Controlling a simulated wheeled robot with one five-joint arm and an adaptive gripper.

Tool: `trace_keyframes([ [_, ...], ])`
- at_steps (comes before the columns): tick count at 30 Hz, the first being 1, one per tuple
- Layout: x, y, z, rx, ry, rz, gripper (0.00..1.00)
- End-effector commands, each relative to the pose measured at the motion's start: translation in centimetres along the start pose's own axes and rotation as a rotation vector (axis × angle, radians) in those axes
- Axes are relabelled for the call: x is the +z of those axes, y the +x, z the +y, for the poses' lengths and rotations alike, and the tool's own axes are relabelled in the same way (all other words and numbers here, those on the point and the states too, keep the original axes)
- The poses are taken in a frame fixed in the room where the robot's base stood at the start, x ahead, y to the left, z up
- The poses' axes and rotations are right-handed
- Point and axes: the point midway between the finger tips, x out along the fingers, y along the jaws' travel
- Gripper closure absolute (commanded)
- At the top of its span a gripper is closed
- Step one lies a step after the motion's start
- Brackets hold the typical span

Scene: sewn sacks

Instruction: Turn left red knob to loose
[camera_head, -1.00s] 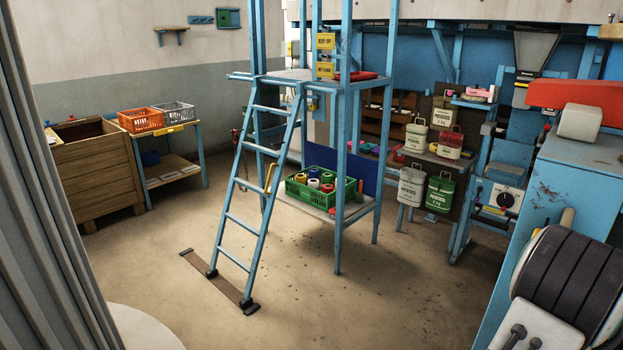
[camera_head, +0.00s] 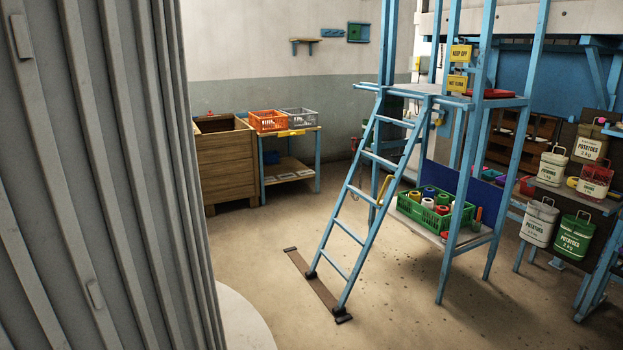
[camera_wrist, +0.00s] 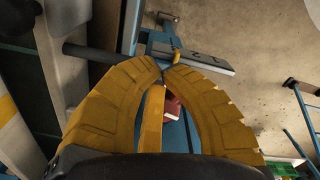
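I cannot make out a red knob for certain. In the head view a tiny red spot (camera_head: 210,113) shows at the back of the wooden bin, too small to identify. My gripper (camera_wrist: 163,68) shows only in the wrist view. Its two yellow ribbed fingers arch inward and their tips meet, with nothing seen held. A small red and white thing (camera_wrist: 172,106) shows through the gap between the fingers, partly hidden by them; I cannot tell what it is. My gripper is not in the head view.
A grey ribbed wall (camera_head: 95,180) fills the left. A blue ladder (camera_head: 365,200) leans on a blue frame holding a green crate (camera_head: 436,218). The wooden bin (camera_head: 226,165) stands beside an orange basket (camera_head: 268,121). Potato sacks (camera_head: 574,237) hang at right.

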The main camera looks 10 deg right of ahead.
Motion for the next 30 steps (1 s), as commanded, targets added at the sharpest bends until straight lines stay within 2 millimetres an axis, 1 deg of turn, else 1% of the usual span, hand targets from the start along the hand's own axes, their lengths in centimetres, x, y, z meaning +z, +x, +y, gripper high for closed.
trace_keyframes([
  [30,-0.76,-0.03,0.13,0.001,-0.001,0.002,1.00],
])
